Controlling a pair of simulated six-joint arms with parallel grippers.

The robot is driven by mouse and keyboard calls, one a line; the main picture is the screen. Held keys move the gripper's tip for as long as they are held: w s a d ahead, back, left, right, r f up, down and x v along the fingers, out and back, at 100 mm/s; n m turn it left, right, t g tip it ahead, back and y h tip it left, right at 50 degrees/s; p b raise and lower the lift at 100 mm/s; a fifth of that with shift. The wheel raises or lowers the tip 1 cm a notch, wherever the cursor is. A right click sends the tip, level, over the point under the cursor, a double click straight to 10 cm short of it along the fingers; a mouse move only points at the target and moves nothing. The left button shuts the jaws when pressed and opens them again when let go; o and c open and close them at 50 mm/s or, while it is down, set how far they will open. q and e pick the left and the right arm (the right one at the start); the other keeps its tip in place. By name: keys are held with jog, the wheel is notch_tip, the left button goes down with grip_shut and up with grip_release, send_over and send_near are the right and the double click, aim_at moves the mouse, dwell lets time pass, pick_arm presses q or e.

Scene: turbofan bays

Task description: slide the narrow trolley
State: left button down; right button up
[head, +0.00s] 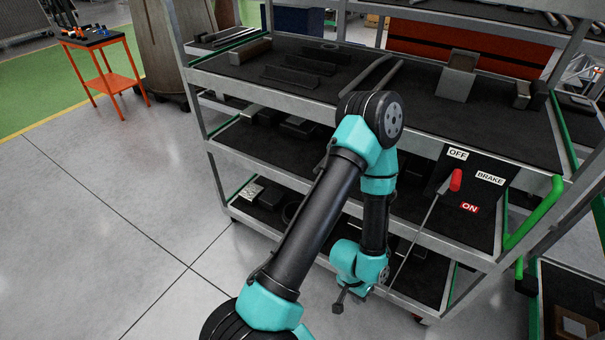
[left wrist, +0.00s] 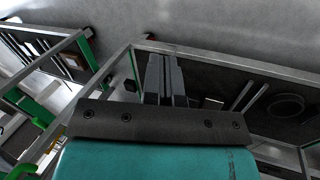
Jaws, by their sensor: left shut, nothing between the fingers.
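A grey metal trolley (head: 300,95) with several dark shelves fills the middle and right of the head view. A green handle (head: 537,212) is at its right end. Beside the handle, a brake lever with a red knob (head: 456,180) stands at a panel marked OFF, BRAKE and ON. The knob is between the OFF and ON labels; I cannot tell which setting it is in. My left gripper (head: 340,299) is low in front of the lower shelves, apart from handle and knob. Its fingers (left wrist: 164,78) are together and empty in the left wrist view. My right gripper is out of view.
The trolley's shelves carry metal blocks, bars and dark parts. Another low cart (head: 572,315) stands close at the right. A small orange table (head: 104,62) and a green floor strip are at the upper left. The grey floor (head: 90,220) at the left is clear.

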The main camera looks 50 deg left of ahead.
pick_arm(q)
jog(key=c, duration=1.8)
grip_release()
jog(key=shift+c, duration=0.2)
